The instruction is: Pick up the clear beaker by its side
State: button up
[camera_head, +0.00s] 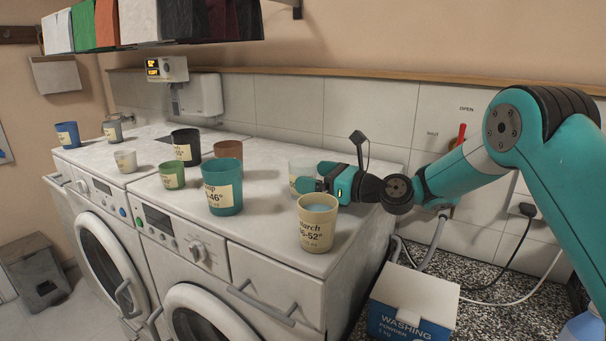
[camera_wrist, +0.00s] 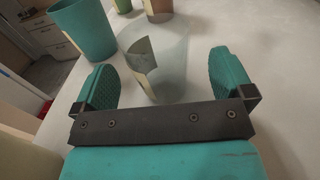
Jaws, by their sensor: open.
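The clear beaker (camera_head: 301,170) stands upright on the washing machine top, partly hidden behind my gripper in the head view. It has a pale label. In the wrist view the clear beaker (camera_wrist: 168,62) lies ahead of my gripper, its lower part between the two teal fingers. My gripper (camera_wrist: 168,80) is open, with a finger on each side of the beaker and a gap visible on both sides. In the head view my gripper (camera_head: 312,185) is low, close to the machine top.
A cream beaker (camera_head: 317,222) with liquid stands just in front of my gripper. A large teal beaker (camera_head: 222,187) is to the left, with brown (camera_head: 229,150), black (camera_head: 186,146) and green (camera_head: 172,175) ones beyond. A tiled wall (camera_head: 300,105) runs behind. A washing powder box (camera_head: 412,300) stands below right.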

aim_at(312, 176)
jog(key=p+x, duration=0.1)
jog(key=x, duration=0.2)
jog(key=shift+a, duration=0.2)
jog(key=shift+c, duration=0.4)
jog(key=c, duration=0.9)
